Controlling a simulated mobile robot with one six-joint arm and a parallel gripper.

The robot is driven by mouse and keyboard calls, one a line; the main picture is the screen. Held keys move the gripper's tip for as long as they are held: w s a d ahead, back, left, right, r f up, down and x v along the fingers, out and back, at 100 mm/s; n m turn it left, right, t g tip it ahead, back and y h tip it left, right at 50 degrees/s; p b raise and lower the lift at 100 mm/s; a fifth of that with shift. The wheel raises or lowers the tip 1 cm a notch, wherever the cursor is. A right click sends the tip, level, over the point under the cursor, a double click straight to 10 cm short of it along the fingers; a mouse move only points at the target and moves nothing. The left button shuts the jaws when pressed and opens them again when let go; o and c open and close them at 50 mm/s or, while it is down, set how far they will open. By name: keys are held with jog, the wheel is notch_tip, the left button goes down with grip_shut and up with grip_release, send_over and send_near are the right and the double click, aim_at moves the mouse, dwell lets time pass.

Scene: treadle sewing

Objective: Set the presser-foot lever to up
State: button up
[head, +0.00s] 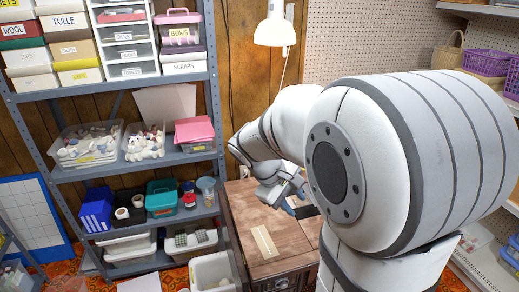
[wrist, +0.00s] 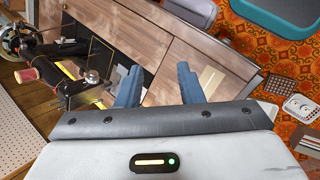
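The black sewing machine (wrist: 62,55) shows at the left of the wrist view, tilted in the picture, on the wooden sewing table (wrist: 142,30). A dark red spool (wrist: 26,75) and a wheel sit on it. I cannot make out the presser-foot lever; it is too small or hidden. My gripper (wrist: 159,69) is open and empty, its two blue-grey fingers apart, to the right of the machine and over the table. In the head view my gripper (head: 289,202) is above the wooden table (head: 262,222), and my arm hides the machine.
A pale strip (head: 264,242) lies on the table's left part. A grey shelf unit (head: 150,83) with bins stands left of the table, and a lamp (head: 275,28) is behind it. A white bin (head: 212,271) stands on the floor. A pegboard (head: 375,38) wall is behind.

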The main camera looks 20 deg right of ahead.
jog(key=w+d+f+n+t+h+b, duration=0.1)
jog(key=w+d+f+n+h, duration=0.3)
jog(key=w, duration=0.4)
jog(key=w+d+f+n+t+h+b, duration=0.1)
jog(key=w+d+f+n+h+b, duration=0.2)
jog(key=w+d+f, duration=0.3)
jog(key=w+d+f+n+t+h+b, duration=0.1)
jog(key=w+d+f+n+h+b, duration=0.2)
jog(key=w+f, duration=0.4)
jog(key=shift+w+d+n+h, duration=0.25)
jog(key=shift+w+d+n, duration=0.15)
jog(key=shift+w, duration=0.5)
jog(key=shift+w+d+n+h, duration=0.3)
jog(key=shift+w+d+n, duration=0.05)
jog(key=shift+w, duration=0.6)
jog(key=shift+w+d+n+h, duration=0.25)
jog(key=shift+w+d+n, duration=0.15)
jog(key=shift+w, duration=0.5)
jog(key=d, duration=0.5)
jog(key=w+d, duration=0.1)
jog(key=d, duration=0.1)
jog(key=shift+d+b, duration=0.2)
jog(key=shift+b, duration=0.1)
jog(key=shift+c, duration=0.3)
grip_shut()
